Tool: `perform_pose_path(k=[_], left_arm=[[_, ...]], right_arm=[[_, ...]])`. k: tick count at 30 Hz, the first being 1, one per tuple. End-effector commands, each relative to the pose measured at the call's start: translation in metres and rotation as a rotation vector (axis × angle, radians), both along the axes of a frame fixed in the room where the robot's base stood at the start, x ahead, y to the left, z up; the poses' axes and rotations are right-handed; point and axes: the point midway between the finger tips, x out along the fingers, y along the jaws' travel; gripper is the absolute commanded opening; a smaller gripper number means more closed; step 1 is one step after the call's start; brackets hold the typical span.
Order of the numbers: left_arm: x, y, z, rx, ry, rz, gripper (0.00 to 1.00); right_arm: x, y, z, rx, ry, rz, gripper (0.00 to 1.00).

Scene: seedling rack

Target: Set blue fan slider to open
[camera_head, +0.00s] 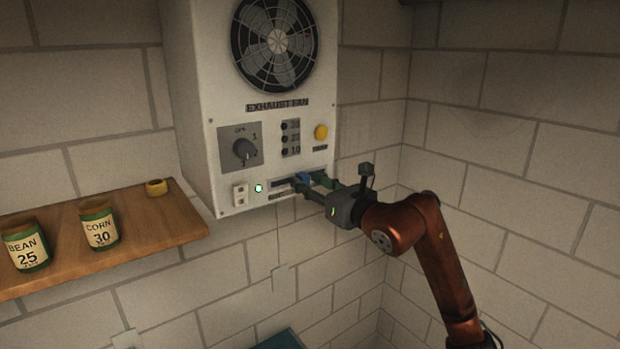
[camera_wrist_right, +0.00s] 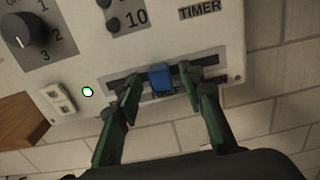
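The exhaust fan box (camera_head: 195,90) hangs on the wall, with a round fan at its top. The blue slider (camera_wrist_right: 160,77) sits in a dark horizontal slot (camera_wrist_right: 210,61) low on its front panel, near the middle of the slot in the right wrist view. In the head view the slider (camera_head: 303,178) is partly hidden by my right gripper (camera_head: 308,186). My right gripper's green fingers (camera_wrist_right: 162,95) are spread, one on each side of the slider, with gaps between. The label under the slot is mostly hidden. My left gripper is not in view.
A dial (camera_head: 244,149), a yellow button (camera_head: 321,132), a white switch (camera_head: 240,195) and a lit green light (camera_head: 258,188) are near the slot. A wooden shelf (camera_head: 160,215) with bean (camera_head: 25,247) and corn (camera_head: 99,226) jars stands at left.

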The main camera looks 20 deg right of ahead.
Motion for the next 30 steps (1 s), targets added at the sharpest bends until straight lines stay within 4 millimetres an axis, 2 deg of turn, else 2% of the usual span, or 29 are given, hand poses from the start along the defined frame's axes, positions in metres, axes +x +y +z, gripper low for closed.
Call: perform_pose_path(k=[8,24,30], left_arm=[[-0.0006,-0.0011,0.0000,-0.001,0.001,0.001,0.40],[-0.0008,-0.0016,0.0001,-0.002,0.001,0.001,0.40],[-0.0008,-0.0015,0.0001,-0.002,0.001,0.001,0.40]], right_arm=[[0.0017,0.0002,-0.0010,0.001,0.001,-0.001,0.36],[0.0016,0.0000,-0.0007,0.001,0.001,-0.001,0.00],[0.0016,0.0000,-0.0007,0.001,0.001,-0.001,0.00]])
